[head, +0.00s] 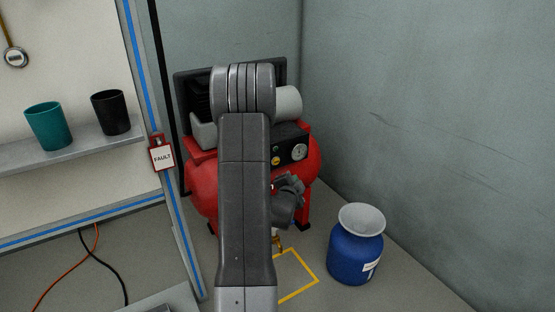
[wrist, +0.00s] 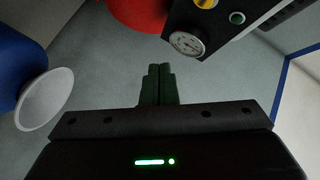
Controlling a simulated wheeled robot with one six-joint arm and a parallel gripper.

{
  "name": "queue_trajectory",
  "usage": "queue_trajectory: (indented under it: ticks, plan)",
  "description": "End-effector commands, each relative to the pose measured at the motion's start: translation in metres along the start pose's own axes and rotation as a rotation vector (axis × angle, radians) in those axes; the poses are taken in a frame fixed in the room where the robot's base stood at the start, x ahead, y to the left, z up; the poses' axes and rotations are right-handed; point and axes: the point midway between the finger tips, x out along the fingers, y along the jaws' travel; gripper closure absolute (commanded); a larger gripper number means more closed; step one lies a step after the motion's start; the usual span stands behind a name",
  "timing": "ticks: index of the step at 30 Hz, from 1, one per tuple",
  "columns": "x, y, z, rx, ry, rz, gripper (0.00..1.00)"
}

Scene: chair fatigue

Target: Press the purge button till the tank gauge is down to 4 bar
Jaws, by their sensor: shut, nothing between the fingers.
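The red compressor tank (head: 313,165) stands in the corner, partly hidden behind my arm. Its black control panel (head: 289,138) carries a round white tank gauge (head: 299,152) and a yellow round control (head: 276,161). In the wrist view the gauge (wrist: 187,43) shows at the panel's edge, with the yellow control (wrist: 205,3) cut by the top edge and a small green button (wrist: 237,18) beside it. No label marks either as the purge button, and the needle reading is too small to tell. My gripper (wrist: 158,68) is shut and empty, apart from the panel; in the head view it (head: 291,182) is below the gauge.
A blue drum (head: 355,250) with a pale funnel-like top stands on the floor at right. A yellow outline (head: 298,278) marks the floor before the compressor. At left are a shelf (head: 70,145) with two cups and a red FAULT tag (head: 161,154). Floor between drum and compressor is clear.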

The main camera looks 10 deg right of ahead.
Motion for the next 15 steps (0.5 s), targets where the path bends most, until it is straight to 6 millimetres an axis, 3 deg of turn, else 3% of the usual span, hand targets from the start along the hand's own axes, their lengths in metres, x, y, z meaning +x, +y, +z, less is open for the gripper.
queue_trajectory:
  ticks: [9, 15]
  plan:
    - [0.001, -0.002, 0.001, -0.001, -0.002, 0.001, 1.0]
    - [0.014, -0.013, 0.009, -0.002, -0.003, 0.001, 1.0]
